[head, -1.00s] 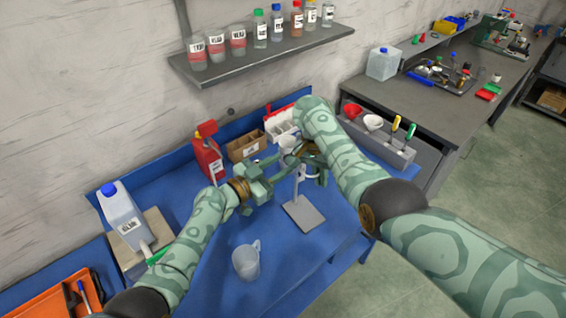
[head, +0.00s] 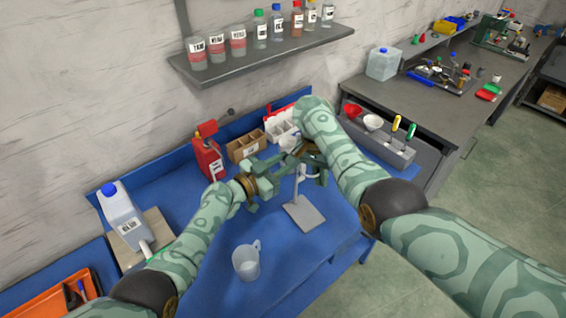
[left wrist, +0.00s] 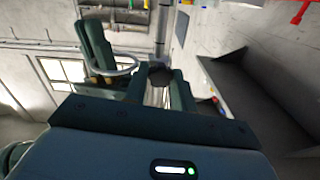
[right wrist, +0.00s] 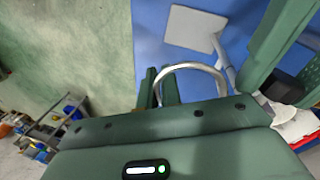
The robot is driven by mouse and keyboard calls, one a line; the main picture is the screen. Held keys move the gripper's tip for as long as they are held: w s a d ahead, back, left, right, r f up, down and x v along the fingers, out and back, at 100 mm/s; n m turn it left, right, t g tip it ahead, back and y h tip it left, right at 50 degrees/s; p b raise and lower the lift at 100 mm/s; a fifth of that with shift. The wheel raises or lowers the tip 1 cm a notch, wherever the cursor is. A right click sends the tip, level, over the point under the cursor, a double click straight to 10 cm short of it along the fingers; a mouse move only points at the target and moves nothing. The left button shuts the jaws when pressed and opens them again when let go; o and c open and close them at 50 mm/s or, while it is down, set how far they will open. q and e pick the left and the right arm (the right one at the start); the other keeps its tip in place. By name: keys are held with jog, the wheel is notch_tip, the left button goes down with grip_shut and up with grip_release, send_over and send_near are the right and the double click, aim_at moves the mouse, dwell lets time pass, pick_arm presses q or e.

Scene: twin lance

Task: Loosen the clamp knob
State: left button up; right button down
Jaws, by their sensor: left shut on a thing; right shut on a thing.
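The clamp stand has a grey base plate (head: 304,215) and an upright rod on the blue bench. Its steel ring also shows in the right wrist view (right wrist: 190,70) and in the left wrist view (left wrist: 118,69). A dark round clamp knob (left wrist: 160,75) sits between my left gripper's fingers in the left wrist view. My left gripper (head: 279,178) is shut on the knob, left of the rod. My right gripper (right wrist: 160,86) is shut on the ring, its fingers on the ring's near side. In the head view both grippers meet near the rod top, and the knob is hidden there.
A clear mug (head: 246,262) stands in front of the stand. A red can (head: 207,158), a cardboard box (head: 246,145) and a jug (head: 124,218) stand along the back and left. A shelf (head: 260,54) with several bottles is on the wall above. Blue bench between is clear.

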pick_arm(q)
jog(key=n+g, duration=0.1)
jog(key=n, duration=0.7)
jog(key=n+g, duration=0.1)
jog(key=n, duration=1.5)
jog(key=shift+w+n+g+h, duration=0.1)
jog(key=shift+n+g+h, duration=0.2)
jog(key=shift+g+h, duration=0.1)
dwell(0.5)
jog(key=o, duration=0.7)
jog(key=shift+f, duration=0.1)
jog(key=shift+a, duration=0.15)
